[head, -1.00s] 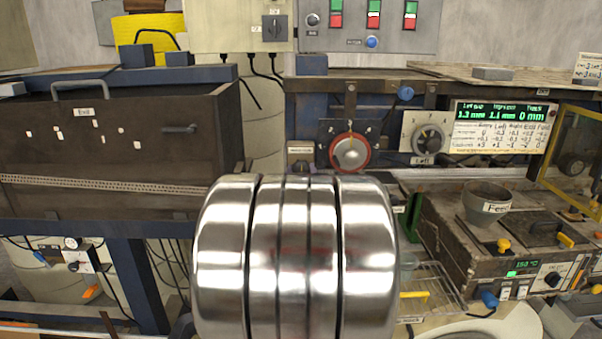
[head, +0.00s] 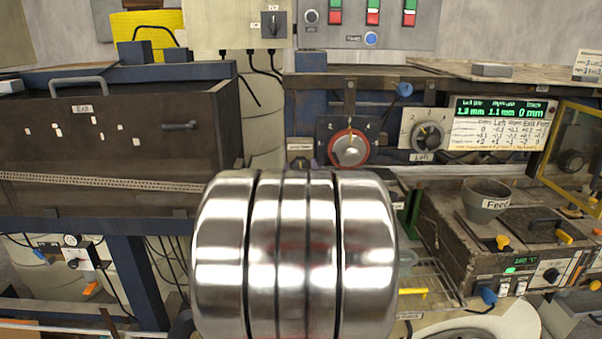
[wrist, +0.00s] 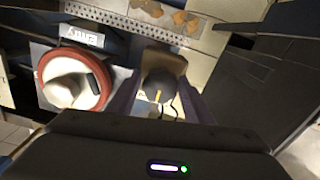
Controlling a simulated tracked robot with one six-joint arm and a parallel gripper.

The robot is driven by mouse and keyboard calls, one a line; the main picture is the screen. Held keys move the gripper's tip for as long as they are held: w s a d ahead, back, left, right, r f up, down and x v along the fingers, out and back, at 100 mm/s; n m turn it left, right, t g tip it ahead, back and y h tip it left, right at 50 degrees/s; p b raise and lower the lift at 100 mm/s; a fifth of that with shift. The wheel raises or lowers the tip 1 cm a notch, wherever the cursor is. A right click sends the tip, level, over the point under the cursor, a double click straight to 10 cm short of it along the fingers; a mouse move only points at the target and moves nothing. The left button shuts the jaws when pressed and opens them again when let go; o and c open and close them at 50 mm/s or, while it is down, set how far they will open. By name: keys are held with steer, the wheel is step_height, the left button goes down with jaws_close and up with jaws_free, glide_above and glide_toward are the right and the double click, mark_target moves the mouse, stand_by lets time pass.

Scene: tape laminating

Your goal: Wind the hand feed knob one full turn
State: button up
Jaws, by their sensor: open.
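A dark round knob (wrist: 158,84) with a yellow mark shows in the wrist view, on a tan backing plate. I take it as the hand feed knob. My gripper (wrist: 160,97) is open, with one jaw on each side of this knob. Whether the jaws touch it I cannot tell. In the head view my silver arm covers the gripper and the knob. A small label plate (head: 300,146) shows just above the arm there, its text too small to read.
Close beside the dark knob is a larger red-ringed knob (wrist: 73,80), also in the head view (head: 350,149). Right of it are a selector dial (head: 428,137) and a green readout (head: 503,110). A dark oven-like box (head: 110,140) stands at left, a Feed cup (head: 487,200) at right.

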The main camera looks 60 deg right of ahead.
steer(key=shift+a, duration=0.15)
steer(key=v, duration=1.3)
steer(key=shift+s+a, duration=0.2)
steer(key=shift+a, duration=0.05)
steer(key=w+a+n+t+y, duration=0.2)
steer(key=w+a+n+y, duration=0.2)
steer(key=w+a, duration=0.55)
steer(key=w+a+n+t+y, duration=0.1)
steer(key=w+a+n+y, duration=0.4)
steer(key=w, duration=0.7)
steer(key=s+a+f+g+y, duration=0.1)
steer(key=s+a+f+y, duration=0.15)
steer(key=a, duration=0.65)
steer(key=s+a+f+g+y, duration=0.1)
steer(key=a+f, duration=0.2)
steer(key=a, duration=0.6)
steer(key=s+a+f+n+g+y, duration=0.1)
steer(key=s+a+f+g+y, duration=0.2)
steer(key=s+a+f, duration=0.3)
steer(key=s+a, duration=0.5)
steer(key=a, duration=0.3)
steer(key=shift+s+f+n+g, duration=0.2)
steer(key=shift+s+n+g, duration=0.1)
steer(key=shift+s+n, duration=0.1)
